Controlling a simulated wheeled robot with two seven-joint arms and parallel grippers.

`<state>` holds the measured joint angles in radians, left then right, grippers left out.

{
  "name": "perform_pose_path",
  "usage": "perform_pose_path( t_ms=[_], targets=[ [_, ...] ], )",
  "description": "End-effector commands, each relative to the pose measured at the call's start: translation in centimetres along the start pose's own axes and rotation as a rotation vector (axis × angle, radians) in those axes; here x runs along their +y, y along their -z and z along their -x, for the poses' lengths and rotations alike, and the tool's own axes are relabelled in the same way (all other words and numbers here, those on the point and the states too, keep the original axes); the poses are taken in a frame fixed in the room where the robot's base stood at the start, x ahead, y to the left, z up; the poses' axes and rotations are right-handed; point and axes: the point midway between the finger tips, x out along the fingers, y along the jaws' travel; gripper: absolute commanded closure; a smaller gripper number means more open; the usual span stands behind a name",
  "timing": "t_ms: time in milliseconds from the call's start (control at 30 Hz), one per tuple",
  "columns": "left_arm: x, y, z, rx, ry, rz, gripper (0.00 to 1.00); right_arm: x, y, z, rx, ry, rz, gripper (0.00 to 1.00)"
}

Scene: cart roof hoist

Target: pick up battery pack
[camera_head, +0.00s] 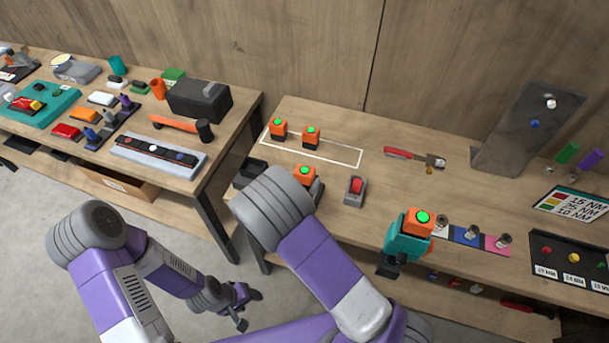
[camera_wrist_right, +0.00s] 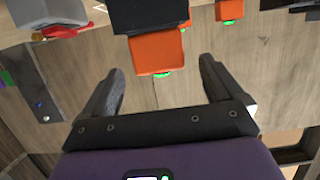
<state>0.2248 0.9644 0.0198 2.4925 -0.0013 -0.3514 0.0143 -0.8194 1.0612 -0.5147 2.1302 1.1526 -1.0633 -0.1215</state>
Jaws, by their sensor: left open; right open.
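Orange battery packs with green tops show in the head view. Two packs (camera_head: 278,128) (camera_head: 311,137) stand inside a white outline on the right bench. Another pack (camera_head: 304,173) is partly hidden by my right arm; one more (camera_head: 417,224) sits on a teal tool (camera_head: 403,245). In the right wrist view, an orange pack (camera_wrist_right: 156,54) with a black part lies ahead, roughly between the fingers and apart from them. My right gripper (camera_wrist_right: 160,88) is open and empty; my arm hides it in the head view. My left gripper (camera_head: 249,309) is open, low over the floor.
A red switch (camera_head: 356,187) on a grey base is right of the partly hidden pack. A dark tray (camera_head: 249,173) lies to its left. A red-handled tool (camera_head: 412,157) lies behind. The left bench is crowded; a gap separates the benches.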

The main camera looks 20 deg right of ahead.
Motion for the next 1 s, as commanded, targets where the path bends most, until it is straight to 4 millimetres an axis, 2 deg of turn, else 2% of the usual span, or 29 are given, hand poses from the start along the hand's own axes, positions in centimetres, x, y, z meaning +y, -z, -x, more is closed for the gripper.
perform_pose_path(
  t_ms=[100,233,367,567,1000],
  targets=[
    [0.1,0.1,0.1,0.002,0.0,0.0,0.43,0.4,-0.1,-2.0,0.0,-0.006,0.001,0.06],
    [0.1,0.1,0.2,0.003,0.0,0.0,0.43,0.4,-0.2,-3.7,-0.002,-0.004,0.001,0.06],
    [0.1,0.1,0.2,0.002,0.0,0.0,0.43,0.4,-0.1,-4.4,-0.001,-0.001,0.001,0.06],
    [0.1,0.1,0.2,0.002,0.0,0.0,0.43,0.4,-0.2,-4.4,-0.002,-0.001,0.001,0.06],
    [0.1,0.1,0.2,0.002,0.0,0.0,0.43,0.3,-0.2,-4.4,-0.002,0.0,0.001,0.74]
  ],
)
